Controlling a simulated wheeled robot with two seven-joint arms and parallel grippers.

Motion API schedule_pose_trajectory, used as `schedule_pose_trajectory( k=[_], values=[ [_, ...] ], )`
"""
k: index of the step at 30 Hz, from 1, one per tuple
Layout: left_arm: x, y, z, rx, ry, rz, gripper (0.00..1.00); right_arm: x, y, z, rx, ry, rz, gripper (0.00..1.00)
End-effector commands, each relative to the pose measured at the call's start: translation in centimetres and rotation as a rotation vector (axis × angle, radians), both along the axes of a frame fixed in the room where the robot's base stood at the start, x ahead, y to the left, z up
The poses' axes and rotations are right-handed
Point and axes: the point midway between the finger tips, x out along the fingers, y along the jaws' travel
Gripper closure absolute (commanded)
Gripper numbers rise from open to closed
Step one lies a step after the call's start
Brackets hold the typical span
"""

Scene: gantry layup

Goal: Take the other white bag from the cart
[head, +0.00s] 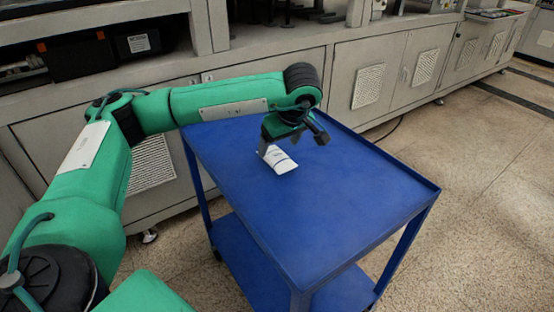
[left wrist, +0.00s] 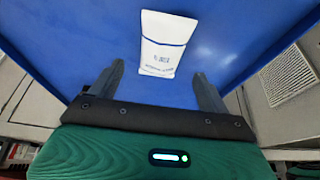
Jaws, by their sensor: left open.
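A white bag (head: 281,161) with a blue stripe and small print lies flat on the top shelf of the blue cart (head: 330,215), near its back left part. In the left wrist view the white bag (left wrist: 163,42) lies ahead of and between the fingers, apart from both. My left gripper (head: 272,148) is just above the bag in the head view and hides part of it. In the left wrist view my left gripper (left wrist: 160,82) is open and empty. My right gripper is not in view.
The rest of the cart's top is bare, with a raised rim around it. Grey machine cabinets (head: 385,75) stand behind and to the left of the cart. Open speckled floor (head: 480,180) lies to the right.

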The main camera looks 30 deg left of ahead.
Motion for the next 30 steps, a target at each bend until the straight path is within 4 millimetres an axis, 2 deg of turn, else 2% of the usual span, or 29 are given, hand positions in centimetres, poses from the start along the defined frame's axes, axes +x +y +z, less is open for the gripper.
schedule_pose_trajectory(
  k=[5, 13, 22, 30],
  values=[
    [0.3, 0.7, -1.2, 0.0, 0.0, 0.002, 0.2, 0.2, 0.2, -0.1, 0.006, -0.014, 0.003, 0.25],
    [0.9, 2.3, -4.5, 0.0, 0.001, 0.0, 0.2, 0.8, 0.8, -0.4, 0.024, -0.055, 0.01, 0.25],
    [1.0, 2.5, -4.9, 0.0, -0.001, 0.0, 0.2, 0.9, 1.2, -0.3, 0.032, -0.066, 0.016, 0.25],
    [1.0, 2.4, -4.9, 0.0, -0.001, 0.0, 0.71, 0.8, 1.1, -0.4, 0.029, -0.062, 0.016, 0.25]
  ],
)
